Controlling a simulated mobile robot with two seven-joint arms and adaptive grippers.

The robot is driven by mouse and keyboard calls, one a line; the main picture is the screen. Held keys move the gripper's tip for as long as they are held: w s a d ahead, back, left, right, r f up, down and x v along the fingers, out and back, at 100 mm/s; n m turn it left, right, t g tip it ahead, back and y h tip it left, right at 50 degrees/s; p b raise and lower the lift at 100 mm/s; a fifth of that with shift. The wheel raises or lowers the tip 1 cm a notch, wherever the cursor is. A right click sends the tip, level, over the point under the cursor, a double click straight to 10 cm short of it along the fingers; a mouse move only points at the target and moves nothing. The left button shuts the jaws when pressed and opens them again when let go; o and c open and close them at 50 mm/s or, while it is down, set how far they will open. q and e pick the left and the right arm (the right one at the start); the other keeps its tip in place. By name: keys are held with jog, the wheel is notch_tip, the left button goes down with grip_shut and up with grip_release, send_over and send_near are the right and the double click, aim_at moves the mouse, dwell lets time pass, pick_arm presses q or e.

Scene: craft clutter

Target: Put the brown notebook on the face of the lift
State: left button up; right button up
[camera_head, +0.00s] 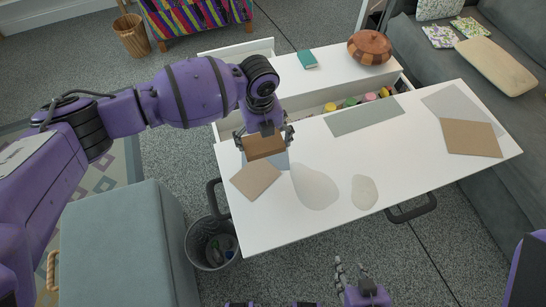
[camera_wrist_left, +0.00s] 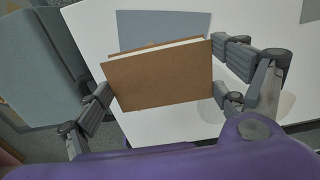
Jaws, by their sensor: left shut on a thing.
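My left gripper (camera_head: 264,143) is shut on the brown notebook (camera_head: 264,147), holding it by its two ends. The left wrist view shows the notebook (camera_wrist_left: 160,78) between the fingers, brown cover towards the camera and pale page edge along the top. The notebook is over the left end of the white lift top (camera_head: 290,225); any gap beneath it is hard to judge. My right gripper (camera_head: 362,285) is low in the head view, in front of the table and away from the notebook; its jaw opening is unclear.
Flat brown sheets (camera_head: 255,180) (camera_head: 472,138), a grey-green sheet (camera_head: 365,117) and pale rounded shapes (camera_head: 315,187) (camera_head: 364,192) lie on the top. Behind it are an open compartment with coloured items (camera_head: 350,103), a teal book (camera_head: 307,59) and a wooden pot (camera_head: 369,47).

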aim_at(271, 154)
pick_arm(q)
jog(key=f, duration=0.1)
jog(key=s+d+f, duration=0.1)
jog(key=f, duration=0.1)
jog(key=s+d+f, duration=0.1)
jog(key=shift+s+d+f, duration=0.15)
jog(key=shift+d, duration=0.05)
jog(key=shift+d+f, duration=0.1)
jog(key=shift+f, duration=1.6)
jog(key=shift+s, duration=0.1)
jog(key=shift+f, duration=0.1)
jog(key=o, duration=1)
notch_tip(271, 154, up, 12)
jog(key=shift+r+p, duration=0.15)
jog(key=shift+p, duration=0.25)
